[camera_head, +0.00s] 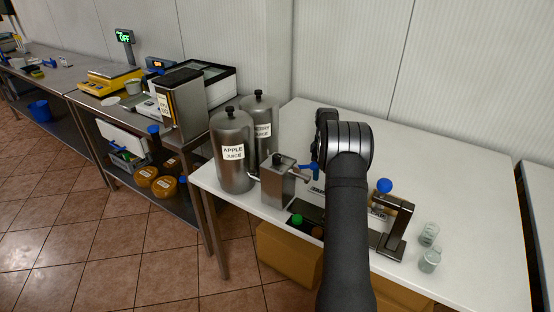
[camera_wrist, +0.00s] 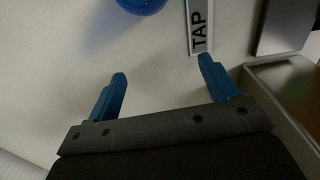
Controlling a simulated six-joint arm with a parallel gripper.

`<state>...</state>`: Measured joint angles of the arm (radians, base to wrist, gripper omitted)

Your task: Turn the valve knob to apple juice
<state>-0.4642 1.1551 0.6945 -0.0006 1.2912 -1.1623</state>
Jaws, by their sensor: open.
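The steel tank labelled APPLE (camera_head: 232,170) stands upright at the table's left end. A second steel tank (camera_head: 266,103) with a partly hidden label stands behind it. A small steel box (camera_head: 271,184) with a dark knob on top sits right of the tanks. My gripper (camera_head: 314,172) is just right of this box; blue shows there, and I cannot tell if all of it is my fingers. In the wrist view my gripper (camera_wrist: 162,67) is open, with nothing between its blue fingers. A plate reading TAP (camera_wrist: 198,22) lies ahead of the right finger.
A blue ball (camera_head: 384,186) tops a dark stand right of my arm. Clear glasses (camera_head: 429,260) stand near the front edge. The wrist view shows a blue round thing (camera_wrist: 141,4) and a metal block (camera_wrist: 282,27). The table's back right is clear. My arm hides its middle.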

